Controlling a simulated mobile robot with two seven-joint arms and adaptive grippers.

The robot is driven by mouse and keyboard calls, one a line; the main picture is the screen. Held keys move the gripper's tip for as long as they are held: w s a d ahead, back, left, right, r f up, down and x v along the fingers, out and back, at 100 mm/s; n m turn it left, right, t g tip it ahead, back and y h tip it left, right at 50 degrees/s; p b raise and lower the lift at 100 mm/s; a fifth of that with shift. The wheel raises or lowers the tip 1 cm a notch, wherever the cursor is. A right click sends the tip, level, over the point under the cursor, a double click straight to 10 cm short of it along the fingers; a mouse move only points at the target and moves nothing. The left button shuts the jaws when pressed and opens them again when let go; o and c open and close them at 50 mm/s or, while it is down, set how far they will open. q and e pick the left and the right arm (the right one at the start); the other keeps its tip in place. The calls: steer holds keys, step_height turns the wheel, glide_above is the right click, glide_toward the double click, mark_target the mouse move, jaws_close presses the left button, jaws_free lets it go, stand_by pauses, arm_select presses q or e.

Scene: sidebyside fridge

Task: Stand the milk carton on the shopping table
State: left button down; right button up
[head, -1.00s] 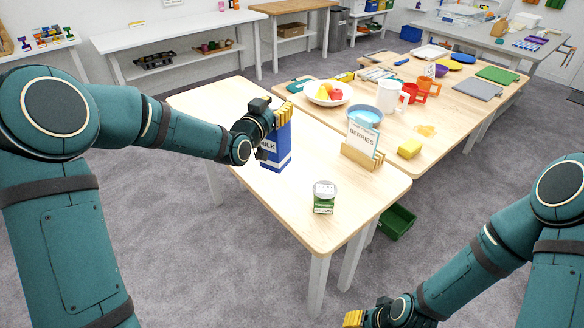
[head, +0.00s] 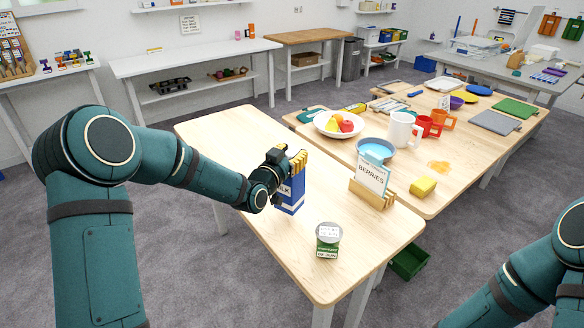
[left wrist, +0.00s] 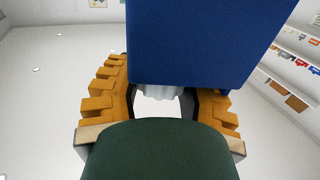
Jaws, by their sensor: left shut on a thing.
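The milk carton (head: 291,198) is blue with a white label that is partly covered. It is upright at the left table's surface; I cannot tell whether its base touches the wood. My left gripper (head: 290,164) is shut on its upper part, with the yellow fingers around it. In the left wrist view, the blue carton (left wrist: 205,40) fills the top middle between the fingers of the left gripper (left wrist: 165,100). The wooden table (head: 235,140) below is the nearer one; I cannot tell whether it is the shopping table. My right gripper is out of view.
A BERRIES card in a wooden holder (head: 372,192) stands right of the carton. The bowl of fruit (head: 338,124), blue bowl (head: 376,151) and mugs are farther back. The table's left rear part is clear.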

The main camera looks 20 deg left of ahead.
arm_select(q)
steer(key=shift+f, duration=1.6)
steer(key=shift+b, duration=0.35)
steer(key=shift+f, duration=0.15)
steer(key=c, duration=0.5)
jaws_free()
steer(key=shift+c, duration=0.2)
steer(key=v, duration=1.2)
steer(key=shift+p, duration=0.35)
